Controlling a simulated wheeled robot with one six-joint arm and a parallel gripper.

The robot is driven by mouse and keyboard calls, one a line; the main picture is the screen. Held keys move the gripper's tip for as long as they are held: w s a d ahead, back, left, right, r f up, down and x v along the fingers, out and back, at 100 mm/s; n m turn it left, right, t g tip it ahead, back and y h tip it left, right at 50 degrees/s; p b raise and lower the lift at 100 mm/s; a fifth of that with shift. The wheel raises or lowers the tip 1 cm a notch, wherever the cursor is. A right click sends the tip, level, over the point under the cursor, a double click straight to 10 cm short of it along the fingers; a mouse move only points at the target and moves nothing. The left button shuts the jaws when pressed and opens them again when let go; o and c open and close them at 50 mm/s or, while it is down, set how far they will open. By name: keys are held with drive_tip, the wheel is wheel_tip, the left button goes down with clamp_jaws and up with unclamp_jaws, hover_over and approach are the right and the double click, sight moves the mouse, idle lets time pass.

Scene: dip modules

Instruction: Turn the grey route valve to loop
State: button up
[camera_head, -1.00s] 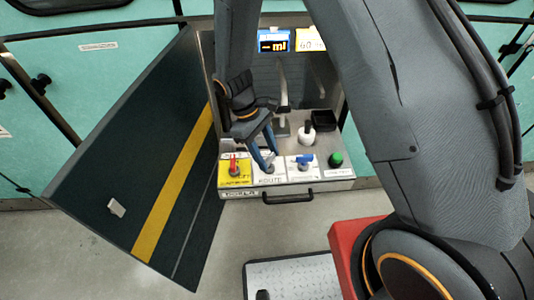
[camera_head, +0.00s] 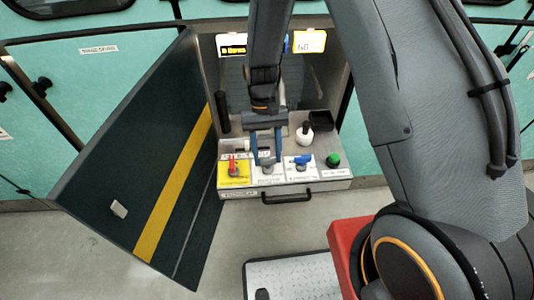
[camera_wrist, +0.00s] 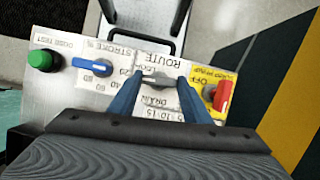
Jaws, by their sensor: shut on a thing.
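The grey route valve (camera_wrist: 157,81) sits on the white ROUTE panel in the wrist view, between my two blue fingertips. Its small grey lever lies across the picture from fingertip to fingertip. My gripper (camera_wrist: 160,78) is shut on this valve. In the head view, my gripper (camera_head: 267,162) points down at the panel and covers most of the valve.
The red valve (camera_head: 234,168) on yellow is to the left; the blue stroke knob (camera_head: 301,160) and green button (camera_head: 333,160) are to the right. A white-bodied bottle (camera_head: 304,137) stands behind. The open dark door (camera_head: 150,150) is at left, a drawer handle (camera_head: 287,197) in front.

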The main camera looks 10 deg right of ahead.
drive_tip(key=shift+m, duration=0.6)
drive_tip(key=o, duration=1)
drive_tip(key=shift+o, duration=0.2)
drive_tip(key=b+v, duration=0.1)
drive_tip(key=v, duration=0.7)
drive_tip(key=shift+d+b, duration=0.15)
drive_tip(key=shift+b, duration=0.25)
drive_tip(key=s+d+r+t, duration=0.5)
drive_tip(key=s+d+r, duration=0.5)
drive_tip(key=s+d, duration=0.1)
drive_tip(key=shift+d+r+n+t, duration=0.3)
drive_tip(key=shift+d+r, duration=0.05)
drive_tip(key=shift+d, duration=0.5)
